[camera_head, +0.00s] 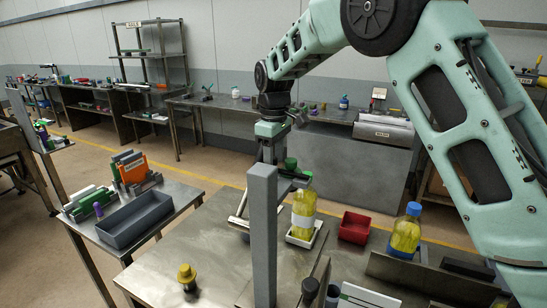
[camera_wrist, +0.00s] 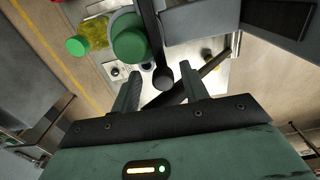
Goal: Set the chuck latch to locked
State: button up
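In the wrist view, a dark lever with a rounded end (camera_wrist: 162,76) reaches down to the space between my fingertips. It may be the chuck latch; no label shows, and I cannot tell its setting. My gripper (camera_wrist: 158,90) is open, with one finger on each side of the lever's end; I cannot tell whether either touches it. A large green round cap (camera_wrist: 130,42) is beside the lever. In the head view, my gripper is above the metal table, largely hidden behind an upright grey post (camera_head: 262,235). A green knob (camera_head: 290,163) shows just right of the post.
A yellow bottle (camera_head: 303,215) stands in a white tray right of the post. A red bin (camera_head: 354,228) and a blue-capped bottle (camera_head: 405,235) are farther right. A yellow-and-black knob (camera_head: 187,276) is at front left. A grey bin (camera_head: 135,218) sits on the left table.

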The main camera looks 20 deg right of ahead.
notch_tip(320, 180, up, 17)
jog(key=b, duration=0.3)
jog(key=shift+r, duration=0.2)
dwell(0.7)
